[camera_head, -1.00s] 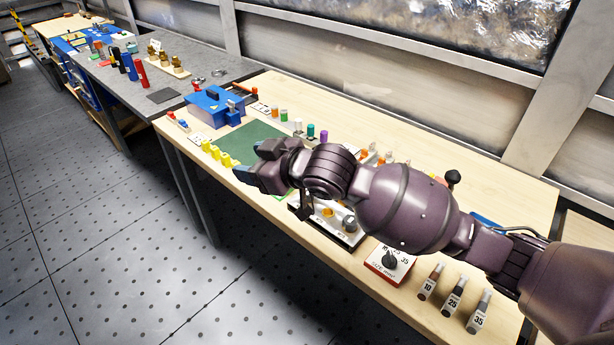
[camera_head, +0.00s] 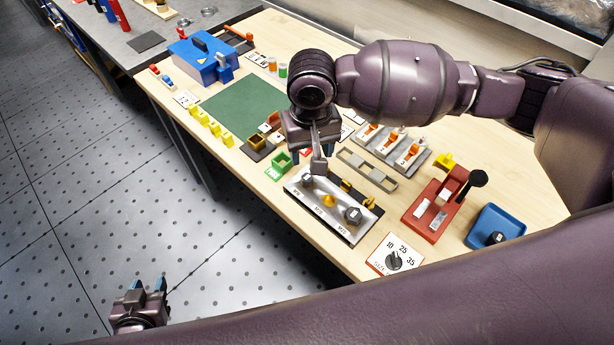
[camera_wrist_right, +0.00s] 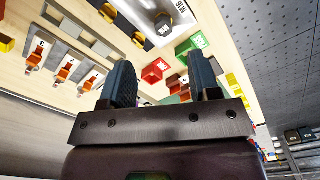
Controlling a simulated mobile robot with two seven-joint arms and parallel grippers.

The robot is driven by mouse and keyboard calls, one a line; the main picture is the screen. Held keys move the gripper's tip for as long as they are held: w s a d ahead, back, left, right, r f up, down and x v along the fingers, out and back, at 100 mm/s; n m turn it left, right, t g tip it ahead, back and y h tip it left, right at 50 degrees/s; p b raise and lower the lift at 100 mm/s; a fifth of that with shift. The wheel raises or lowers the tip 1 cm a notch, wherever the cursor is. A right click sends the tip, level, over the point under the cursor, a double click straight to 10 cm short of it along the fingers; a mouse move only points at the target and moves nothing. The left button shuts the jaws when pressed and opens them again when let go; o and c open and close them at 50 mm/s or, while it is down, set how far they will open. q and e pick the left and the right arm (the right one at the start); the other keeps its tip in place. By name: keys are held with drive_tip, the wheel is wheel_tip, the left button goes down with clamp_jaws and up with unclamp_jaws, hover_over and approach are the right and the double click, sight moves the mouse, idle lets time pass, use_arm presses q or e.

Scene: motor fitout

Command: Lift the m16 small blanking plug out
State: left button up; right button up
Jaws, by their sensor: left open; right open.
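The m16 small blanking plug (camera_head: 306,182) is a dark hex head at the left end of a light metal plate (camera_head: 322,213). In the right wrist view the plug (camera_wrist_right: 163,25) sits beside an "M16" label, near the top edge. My right gripper (camera_head: 314,153) points down, open and empty, above and just behind that end of the plate, apart from the plug. Its two fingers stand wide apart in the wrist view (camera_wrist_right: 162,82). My left gripper (camera_head: 140,298) is open and empty, low over the floor at the bottom left.
A yellow plug (camera_head: 329,201) and a larger hex plug (camera_head: 352,215) share the plate. A red lever fixture (camera_head: 437,201) stands to the right. The green mat (camera_head: 243,106) is clear.

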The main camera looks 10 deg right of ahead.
hover_over(307, 177)
drive_tip(key=f, duration=0.4)
drive_tip(key=shift+s+d+f, duration=0.25)
drive_tip(key=shift+s+f, duration=0.05)
drive_tip(key=shift+s, duration=0.1)
drive_tip(key=shift+w+f, duration=0.1)
drive_tip(key=shift+f, duration=0.55)
drive_tip(key=shift+w+a+f+b, duration=0.15)
drive_tip(key=shift+f+b, duration=0.05)
drive_tip(key=shift+f, duration=1)
drive_tip(key=shift+w+a+f+b, duration=0.1)
drive_tip(key=shift+w+f+b, duration=0.1)
drive_tip(key=shift+f, duration=0.95)
use_arm(q)
drive_tip(key=shift+w+d+f, duration=0.2)
drive_tip(key=shift+w+f, duration=0.15)
drive_tip(key=shift+w, duration=0.05)
use_arm(e)
drive_tip(key=c, duration=1)
use_arm(q)
drive_tip(key=shift+s+a+r+p, duration=0.1)
drive_tip(key=shift+s+r+p, duration=0.15)
drive_tip(key=shift+r+p, duration=0.5)
use_arm(e)
wheel_tip(307, 177, up, 20)
